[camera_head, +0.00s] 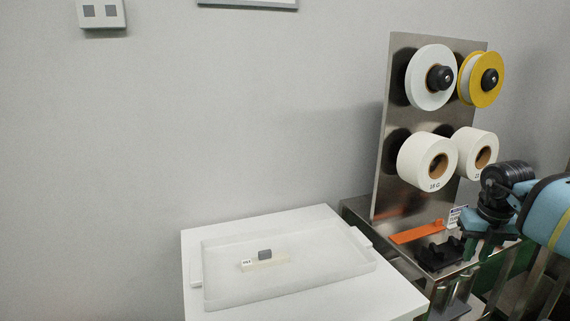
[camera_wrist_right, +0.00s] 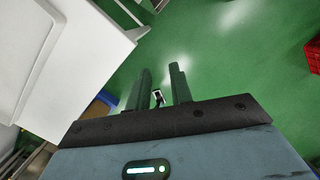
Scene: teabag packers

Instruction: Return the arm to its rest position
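My right gripper (camera_head: 478,252) hangs at the right edge of the head view, in front of the steel stand and beside the tray's table. In the right wrist view my right gripper (camera_wrist_right: 160,78) shows two dark fingers spread apart with nothing held between them. It points toward the green floor (camera_wrist_right: 225,60). My left gripper is not in view.
A white tray (camera_head: 225,285) on a white table (camera_head: 195,245) holds a pale block with a grey piece. A steel panel (camera_head: 382,180) carries white and yellow rolls. An orange strip (camera_head: 416,232) lies below it. A red crate (camera_wrist_right: 314,55) stands on the floor.

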